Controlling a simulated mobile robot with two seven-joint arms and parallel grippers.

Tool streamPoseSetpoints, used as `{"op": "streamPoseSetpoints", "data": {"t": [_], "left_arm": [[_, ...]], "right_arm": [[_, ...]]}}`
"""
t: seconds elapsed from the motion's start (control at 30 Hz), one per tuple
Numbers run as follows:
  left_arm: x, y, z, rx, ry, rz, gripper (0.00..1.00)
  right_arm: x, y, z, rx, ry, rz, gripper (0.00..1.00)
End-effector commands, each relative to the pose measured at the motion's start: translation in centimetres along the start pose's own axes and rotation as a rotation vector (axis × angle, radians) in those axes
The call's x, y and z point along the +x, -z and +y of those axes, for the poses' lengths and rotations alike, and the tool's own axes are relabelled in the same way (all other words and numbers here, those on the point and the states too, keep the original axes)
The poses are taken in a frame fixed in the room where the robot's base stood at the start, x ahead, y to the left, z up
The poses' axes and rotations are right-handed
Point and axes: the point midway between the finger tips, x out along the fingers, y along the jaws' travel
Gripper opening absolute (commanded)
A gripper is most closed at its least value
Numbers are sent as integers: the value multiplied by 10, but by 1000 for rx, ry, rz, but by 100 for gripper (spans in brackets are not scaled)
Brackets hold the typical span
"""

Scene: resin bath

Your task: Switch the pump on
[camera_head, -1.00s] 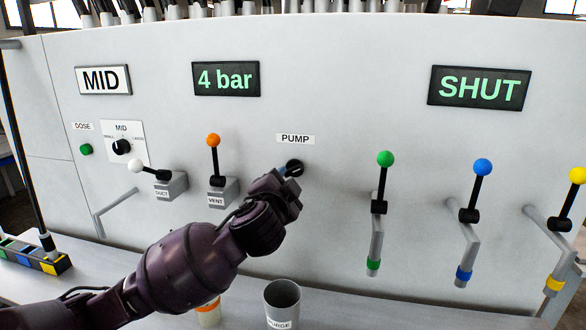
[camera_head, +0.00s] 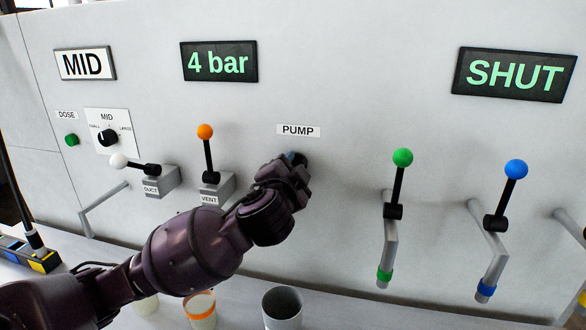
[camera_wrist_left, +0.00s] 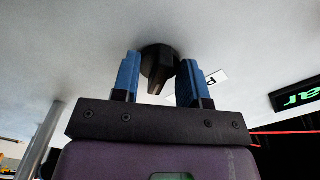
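The pump knob (camera_wrist_left: 158,66) is a black rotary knob on the pale panel, under the PUMP label (camera_head: 298,131). My left gripper (camera_wrist_left: 159,72) faces the panel at the knob. Its two blue fingers are open, one on each side of the knob, with a visible gap on both sides. In the head view my left gripper (camera_head: 293,160) covers most of the knob. My right gripper is in neither view.
Left of the knob are the orange-topped VENT lever (camera_head: 207,155) and the white-topped DUCT lever (camera_head: 135,166). Right are the green lever (camera_head: 399,180) and blue lever (camera_head: 507,190). A grey cup (camera_head: 283,308) and an orange-banded cup (camera_head: 201,309) stand below. Displays read 4 bar (camera_head: 218,63) and SHUT (camera_head: 514,74).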

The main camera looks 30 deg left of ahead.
Motion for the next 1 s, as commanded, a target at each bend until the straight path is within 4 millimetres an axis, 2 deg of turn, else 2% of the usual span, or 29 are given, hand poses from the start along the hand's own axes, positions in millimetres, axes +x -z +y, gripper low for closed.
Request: {"op": "streamPoseSetpoints", "data": {"t": [0.1, 0.37, 1.0], "left_arm": [[0, 0, 0, 0, 0, 0, 38], [0, 0, 0, 0, 0, 0, 0], [0, 0, -1, 123, 1, 0, 0]], "right_arm": [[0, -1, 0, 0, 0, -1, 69], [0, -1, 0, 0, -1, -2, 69], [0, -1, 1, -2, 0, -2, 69]]}}
